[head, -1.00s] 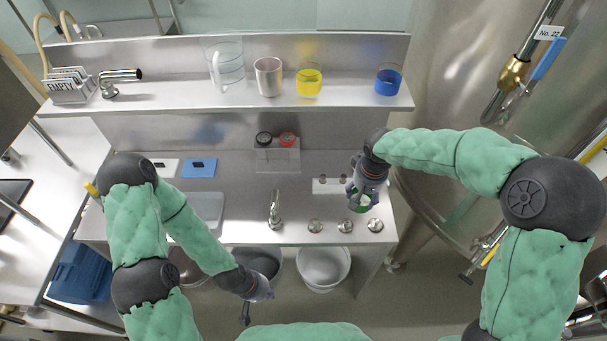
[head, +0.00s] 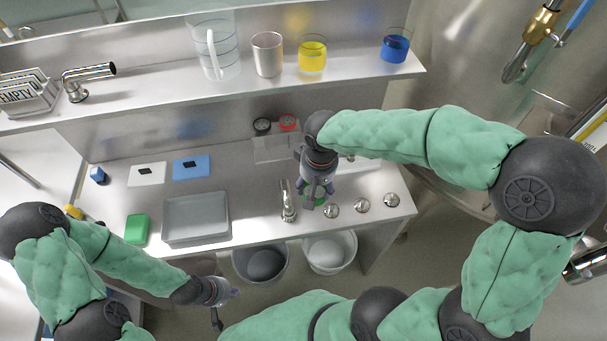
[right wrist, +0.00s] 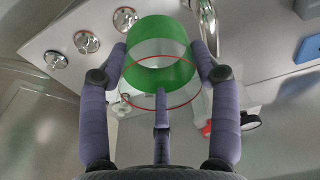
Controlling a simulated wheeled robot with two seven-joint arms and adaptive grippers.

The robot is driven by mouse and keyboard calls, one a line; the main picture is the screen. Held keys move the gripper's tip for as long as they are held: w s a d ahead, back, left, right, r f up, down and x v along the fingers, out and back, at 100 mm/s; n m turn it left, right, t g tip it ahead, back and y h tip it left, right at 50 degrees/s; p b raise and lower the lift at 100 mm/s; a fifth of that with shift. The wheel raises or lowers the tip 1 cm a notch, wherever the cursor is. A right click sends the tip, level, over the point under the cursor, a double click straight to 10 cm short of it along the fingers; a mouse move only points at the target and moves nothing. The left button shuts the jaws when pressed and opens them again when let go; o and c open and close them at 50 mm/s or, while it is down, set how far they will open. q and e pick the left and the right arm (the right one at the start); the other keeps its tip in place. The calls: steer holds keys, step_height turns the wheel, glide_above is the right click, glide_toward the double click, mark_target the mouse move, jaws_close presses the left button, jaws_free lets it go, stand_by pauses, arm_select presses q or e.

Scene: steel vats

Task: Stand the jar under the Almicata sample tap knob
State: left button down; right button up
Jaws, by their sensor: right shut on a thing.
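The jar (right wrist: 160,65) is clear with a wide green band. My right gripper (right wrist: 160,80) is shut on it, with fingers around its sides. In the head view my right gripper (head: 315,195) is over the counter, just right of the curved spout, and mostly hides the jar. Three round steel knobs sit along the counter's front edge: a left one (head: 331,210), a middle one (head: 362,205) and a right one (head: 391,200). No Almicata name is readable on them. My left gripper (head: 228,292) hangs low in front of the counter; its fingers are unclear.
The curved spout (head: 287,200) rises beside the right gripper. A grey tray (head: 196,232) and green sponge (head: 137,229) lie to the left. A clear holder with black and red caps (head: 276,148) stands behind. Beakers (head: 312,55) line the shelf. Buckets (head: 330,252) stand below.

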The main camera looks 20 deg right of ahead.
steer(key=w+f+b, duration=0.1)
steer(key=w+f, duration=0.1)
steer(key=w, duration=0.1)
steer(key=w+d+f+b, duration=0.1)
steer(key=w+f, duration=0.2)
steer(key=w, duration=0.1)
steer(key=w+d+f+b, duration=0.1)
steer(key=w+f, duration=0.2)
steer(key=w, duration=0.1)
steer(key=shift+f, duration=0.15)
steer(key=shift+w+f+b, duration=0.2)
steer(key=shift+f+b, duration=0.6)
steer(key=shift+f, duration=1)
steer(key=shift+f, duration=0.15)
steer(key=o, duration=1)
steer(key=shift+c, duration=0.2)
